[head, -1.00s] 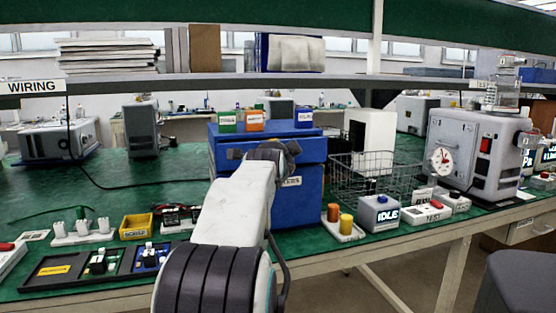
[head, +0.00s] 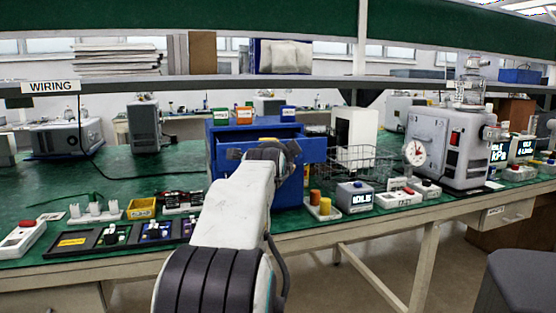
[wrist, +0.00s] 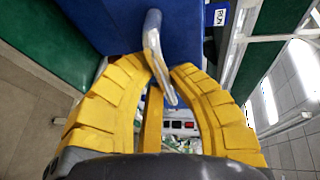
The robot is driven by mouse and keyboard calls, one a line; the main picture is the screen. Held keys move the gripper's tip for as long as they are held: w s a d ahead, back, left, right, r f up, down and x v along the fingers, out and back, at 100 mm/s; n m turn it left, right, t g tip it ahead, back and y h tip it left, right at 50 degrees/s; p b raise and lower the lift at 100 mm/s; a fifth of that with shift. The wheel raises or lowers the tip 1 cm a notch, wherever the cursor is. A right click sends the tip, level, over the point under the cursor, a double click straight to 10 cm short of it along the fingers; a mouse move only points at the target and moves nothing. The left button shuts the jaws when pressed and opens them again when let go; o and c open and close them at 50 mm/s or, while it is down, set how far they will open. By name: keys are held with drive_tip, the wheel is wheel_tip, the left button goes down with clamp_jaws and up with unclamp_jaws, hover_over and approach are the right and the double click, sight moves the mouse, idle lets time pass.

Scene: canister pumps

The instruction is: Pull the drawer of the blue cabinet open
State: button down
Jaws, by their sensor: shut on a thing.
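The blue cabinet (head: 288,192) stands on the green bench top, partly hidden behind my arm. Its upper drawer (head: 314,149) juts out toward me past the cabinet body, with a gap showing above its front. My gripper (head: 273,152) is at the drawer front, largely hidden by my own wrist in the head view. In the wrist view my yellow fingers (wrist: 163,75) are closed around the metal handle (wrist: 152,42), which runs between them. The blue drawer front (wrist: 115,22) lies just beyond them.
Small colored boxes (head: 243,116) sit on the cabinet. A wire basket (head: 352,158) and a grey machine (head: 450,145) with a dial stand to the right. Trays (head: 75,241) lie at the front left.

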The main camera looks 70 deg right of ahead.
drive_tip(key=c, duration=1.1)
unclamp_jaws()
drive_tip(key=shift+a, duration=0.1)
drive_tip(key=v, duration=1.1)
drive_tip(key=shift+a+r, duration=0.1)
drive_tip(key=shift+a, duration=0.3)
